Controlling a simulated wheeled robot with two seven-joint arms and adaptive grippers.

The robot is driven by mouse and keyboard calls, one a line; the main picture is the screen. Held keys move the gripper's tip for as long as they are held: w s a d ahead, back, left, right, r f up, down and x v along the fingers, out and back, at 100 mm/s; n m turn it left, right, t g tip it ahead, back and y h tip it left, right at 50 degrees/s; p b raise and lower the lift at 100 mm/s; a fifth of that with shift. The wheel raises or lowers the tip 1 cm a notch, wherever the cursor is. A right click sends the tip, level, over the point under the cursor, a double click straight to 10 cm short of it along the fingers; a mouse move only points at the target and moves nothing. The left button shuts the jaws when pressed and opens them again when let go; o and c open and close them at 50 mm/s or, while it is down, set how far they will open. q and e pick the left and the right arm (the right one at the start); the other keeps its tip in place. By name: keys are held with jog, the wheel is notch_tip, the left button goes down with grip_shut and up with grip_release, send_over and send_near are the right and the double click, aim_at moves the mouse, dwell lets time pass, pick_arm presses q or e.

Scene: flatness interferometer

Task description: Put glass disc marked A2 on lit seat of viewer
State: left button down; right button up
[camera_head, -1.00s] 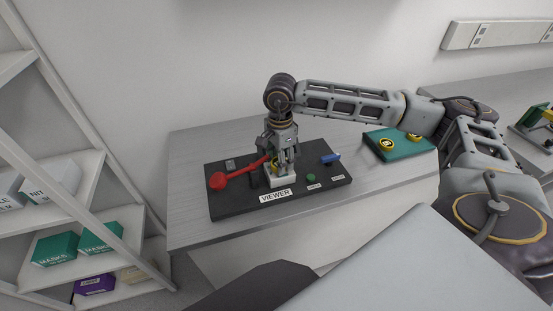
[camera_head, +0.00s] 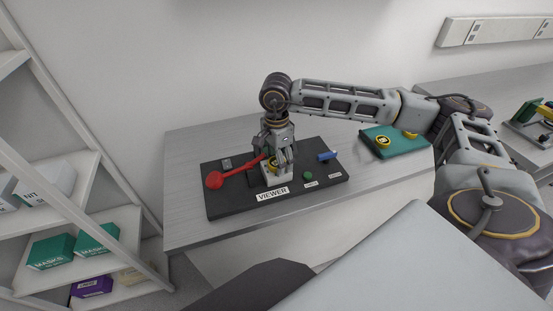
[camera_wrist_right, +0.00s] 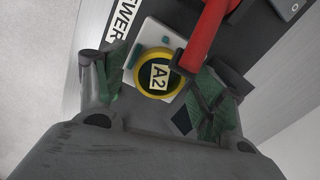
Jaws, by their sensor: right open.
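The glass disc marked A2 (camera_wrist_right: 158,75) has a yellow rim and a pale label. It lies on the white seat (camera_wrist_right: 148,42) of the viewer (camera_head: 232,203), a dark base on the bench; whether it is fully seated I cannot tell. In the head view the disc's yellow rim (camera_head: 271,168) shows partly behind the fingers. My right gripper (camera_wrist_right: 163,88) is open above the seat, its green-padded fingers on either side of the disc, apart from it. In the head view the right gripper (camera_head: 280,157) points down. My left gripper is not in view.
A red lever (camera_head: 214,181) reaches in beside the seat. A green button (camera_head: 308,175) and a blue handle (camera_head: 327,156) are on the viewer's right part. A green tray (camera_head: 403,149) with yellow-rimmed discs (camera_head: 383,142) lies to the right. Shelves (camera_head: 75,215) stand at the left.

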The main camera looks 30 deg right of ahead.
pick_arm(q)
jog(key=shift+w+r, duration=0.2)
pick_arm(e)
jog(key=shift+r, duration=0.2)
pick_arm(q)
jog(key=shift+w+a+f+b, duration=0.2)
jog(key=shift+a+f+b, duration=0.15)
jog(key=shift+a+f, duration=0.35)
pick_arm(e)
notch_tip(320, 180, up, 12)
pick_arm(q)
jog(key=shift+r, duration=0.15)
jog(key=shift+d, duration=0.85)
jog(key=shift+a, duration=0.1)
pick_arm(e)
jog(key=shift+f, duration=0.1)
